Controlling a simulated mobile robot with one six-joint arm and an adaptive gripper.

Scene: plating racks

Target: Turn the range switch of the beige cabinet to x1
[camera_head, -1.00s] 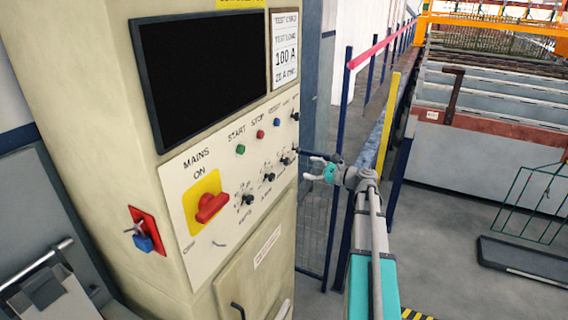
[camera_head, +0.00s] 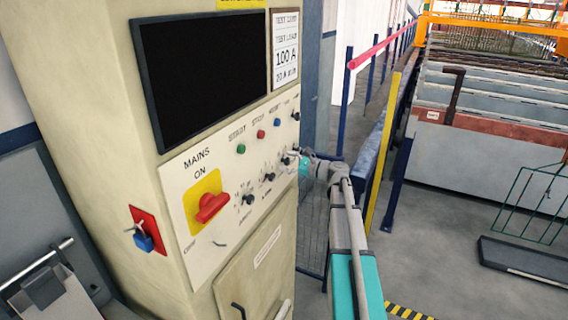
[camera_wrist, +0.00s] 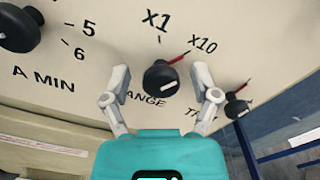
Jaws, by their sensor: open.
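The beige cabinet (camera_head: 90,90) fills the left of the head view, with a pale control panel on its front. In the wrist view its range switch (camera_wrist: 160,78) is a round black knob below the marks X1 and X10. Its red pointer points up and right toward X10. My gripper (camera_head: 300,162) is at the right part of the panel in the head view. In the wrist view its two grey fingers stand open, one on each side of the knob, with visible gaps. The lettering under the knob is partly hidden by the left finger.
Another black knob (camera_wrist: 236,106) with a red pointer sits close to the right finger. A large knob (camera_wrist: 18,28) is at the upper left. The red mains switch (camera_head: 211,206) and blue-and-red side switch (camera_head: 143,240) are left of my gripper. Blue posts stand right of the cabinet.

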